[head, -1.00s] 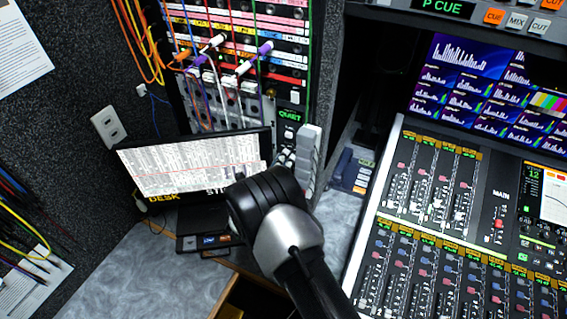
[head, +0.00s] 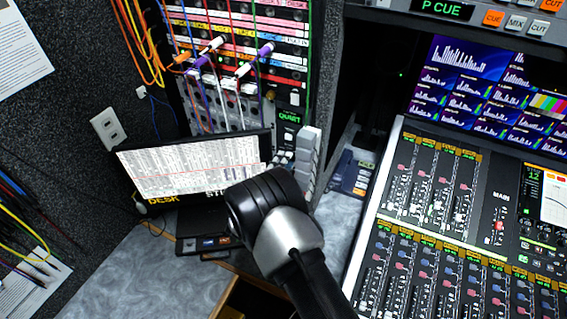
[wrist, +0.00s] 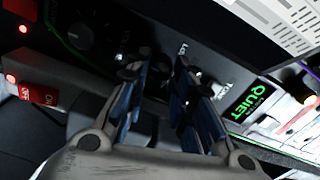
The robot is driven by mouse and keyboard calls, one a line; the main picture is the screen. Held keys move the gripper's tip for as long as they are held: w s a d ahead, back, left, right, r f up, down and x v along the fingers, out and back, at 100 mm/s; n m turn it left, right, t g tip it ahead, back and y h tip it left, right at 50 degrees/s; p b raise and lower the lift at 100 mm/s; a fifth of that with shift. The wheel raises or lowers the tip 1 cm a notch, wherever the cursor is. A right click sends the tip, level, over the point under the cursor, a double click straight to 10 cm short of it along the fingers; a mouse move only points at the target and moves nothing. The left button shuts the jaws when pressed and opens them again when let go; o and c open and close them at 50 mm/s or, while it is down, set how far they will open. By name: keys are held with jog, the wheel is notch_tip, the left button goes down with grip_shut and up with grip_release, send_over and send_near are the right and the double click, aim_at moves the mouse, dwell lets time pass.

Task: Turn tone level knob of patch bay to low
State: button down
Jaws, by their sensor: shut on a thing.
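The patch bay (head: 250,118) stands at the back in the head view, with plugged cables above and a green QUIET display (head: 290,118) low on its right. In the wrist view the QUIET display (wrist: 254,100) is right of my gripper (wrist: 158,72). My gripper's two blue-lined fingers reach the dark panel and are shut on the tone level knob, which the fingers and shadow largely hide. Its pointer cannot be read. A white label beside the right finger looks like TONE but is partly covered. In the head view my arm hides the fingers.
Another dark knob (wrist: 78,36) sits left of my fingers, near a red ON switch (wrist: 40,93). A tilted screen (head: 195,165) stands close left of my arm. A mixing console (head: 440,230) fills the right. The grey desk (head: 120,275) is clear at front left.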

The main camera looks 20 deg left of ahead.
jog(key=shift+n, duration=0.4)
jog(key=c, duration=1.7)
grip_release()
jog(key=shift+o, duration=0.2)
jog(key=shift+s, duration=0.15)
jog(key=s, duration=1.1)
jog(key=shift+s+a, duration=0.4)
jog(key=shift+a, duration=0.05)
